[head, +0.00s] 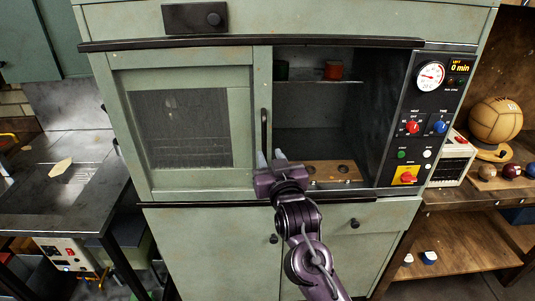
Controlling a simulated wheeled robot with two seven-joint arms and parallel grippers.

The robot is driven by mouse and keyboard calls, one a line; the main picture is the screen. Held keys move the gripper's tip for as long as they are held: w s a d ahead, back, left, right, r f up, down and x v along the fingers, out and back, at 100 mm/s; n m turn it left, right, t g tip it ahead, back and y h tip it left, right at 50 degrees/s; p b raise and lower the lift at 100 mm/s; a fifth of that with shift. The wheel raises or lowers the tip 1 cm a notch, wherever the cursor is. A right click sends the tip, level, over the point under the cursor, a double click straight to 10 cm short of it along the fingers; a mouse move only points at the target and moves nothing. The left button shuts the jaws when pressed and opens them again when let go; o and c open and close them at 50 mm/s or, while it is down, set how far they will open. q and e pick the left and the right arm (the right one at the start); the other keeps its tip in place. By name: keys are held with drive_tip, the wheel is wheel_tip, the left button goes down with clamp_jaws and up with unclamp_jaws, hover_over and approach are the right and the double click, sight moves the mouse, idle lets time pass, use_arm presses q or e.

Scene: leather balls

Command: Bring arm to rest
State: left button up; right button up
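My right gripper (268,158) is in front of the pale green cabinet (190,212), just below the dark vertical handle (264,128) of its windowed door (182,126). Its two light fingertips stand apart, with nothing visible held between them. The arm reaches up from the bottom of the head view. The door covers the left part of the cabinet front, and the right compartment is open. I cannot tell whether the fingers touch the handle. My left gripper is not in view.
The compartment holds a red container (333,70) on its shelf and a wooden block with holes (334,172) below. A control panel (425,120) is to its right. A leather ball (495,121) and small balls sit on the right shelf. A metal table (60,172) is at left.

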drive_tip(key=shift+s+d, duration=0.1)
drive_tip(key=shift+s, duration=0.4)
drive_tip(key=s+d+f+g+h, duration=0.1)
drive_tip(key=s+d+f+g, duration=0.1)
drive_tip(key=f, duration=1)
drive_tip(key=s+d+f+g, duration=0.2)
drive_tip(key=d+f, duration=0.1)
drive_tip(key=f, duration=0.9)
drive_tip(key=s+d+f+g+h, duration=0.1)
drive_tip(key=d+f+g, duration=0.15)
drive_tip(key=f, duration=1.05)
drive_tip(key=s+d+f+g, duration=0.2)
drive_tip(key=s+d+f, duration=0.1)
drive_tip(key=s+f, duration=0.6)
drive_tip(key=s+d+f+g+h, duration=0.1)
drive_tip(key=s+d+f+g, duration=0.15)
drive_tip(key=s+f, duration=0.6)
drive_tip(key=s+d+f+g+h, duration=0.15)
drive_tip(key=s+d+f, duration=0.25)
drive_tip(key=s+f, duration=0.45)
drive_tip(key=s+d+f+g, duration=0.2)
drive_tip(key=s+f, duration=0.1)
drive_tip(key=s, duration=0.7)
drive_tip(key=s+d+f+g, duration=0.2)
drive_tip(key=s+f, duration=0.1)
drive_tip(key=s, duration=0.7)
drive_tip(key=shift+s+d, duration=0.35)
